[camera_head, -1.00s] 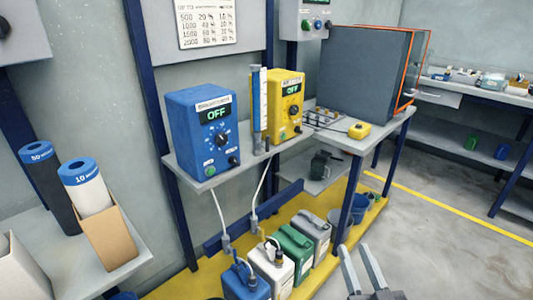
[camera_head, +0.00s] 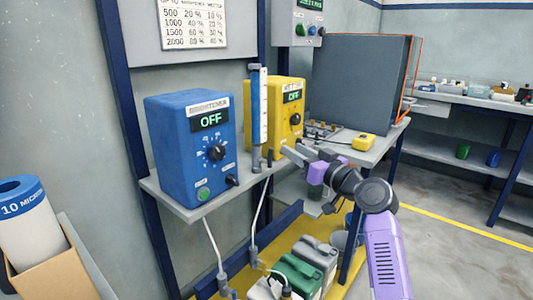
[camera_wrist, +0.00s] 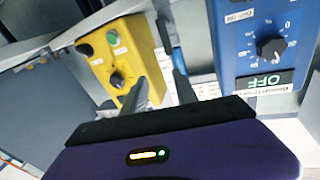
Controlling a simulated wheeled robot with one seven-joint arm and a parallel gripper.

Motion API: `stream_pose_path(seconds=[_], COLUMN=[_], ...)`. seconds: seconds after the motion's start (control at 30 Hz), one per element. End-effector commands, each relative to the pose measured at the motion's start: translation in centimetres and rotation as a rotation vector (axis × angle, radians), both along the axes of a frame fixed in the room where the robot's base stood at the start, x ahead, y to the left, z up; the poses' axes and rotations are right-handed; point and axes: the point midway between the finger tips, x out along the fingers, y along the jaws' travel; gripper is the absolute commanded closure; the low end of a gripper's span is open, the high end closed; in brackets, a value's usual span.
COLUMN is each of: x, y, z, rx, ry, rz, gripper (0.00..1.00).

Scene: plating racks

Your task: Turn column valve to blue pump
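The blue pump (camera_head: 170,160), its display reading OFF, stands on the left of the grey shelf; it also shows in the wrist view (camera_wrist: 232,45). The yellow pump (camera_head: 290,92) stands to its right, also reading OFF, and shows in the wrist view (camera_wrist: 118,65). The upright column (camera_head: 264,108) with a white scale stands between the pumps. Its valve (camera_head: 258,160) is a small dark part at its foot; which way it points is hard to tell. My gripper (camera_head: 291,149) is open, its fingers apart just right of the column foot, in front of the yellow pump. Contact with the valve cannot be told.
The grey shelf (camera_head: 200,209) holds a small yellow box (camera_head: 363,142) and a large dark cabinet (camera_head: 360,80) on the right. Canisters stand below on the yellow platform, including a green one (camera_head: 297,272). Thin hoses hang under the shelf. A cardboard box is at lower left.

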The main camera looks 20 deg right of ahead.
Motion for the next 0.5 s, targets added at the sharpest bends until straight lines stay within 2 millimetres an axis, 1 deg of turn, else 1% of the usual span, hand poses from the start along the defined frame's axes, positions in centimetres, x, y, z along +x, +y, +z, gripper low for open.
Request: stream_pose_path(seconds=[0.03,0.07,0.17,0.27,0.37,0.5], x=[-0.1,-0.2,-0.6,-0.1,1.0,3.0], y=[0.7,1.1,1.9,2.2,2.7,3.7], z=[-1.5,-1.9,-2.2,-2.4,-2.4,-2.5], rx=[-0.012,-0.023,-0.061,-0.079,-0.079,-0.078], ry=[0.028,0.034,0.037,0.034,0.033,0.034], rz=[0.035,0.051,0.086,0.088,0.087,0.086], gripper=[0.65,0.65,0.65,0.65,0.65,0.65])
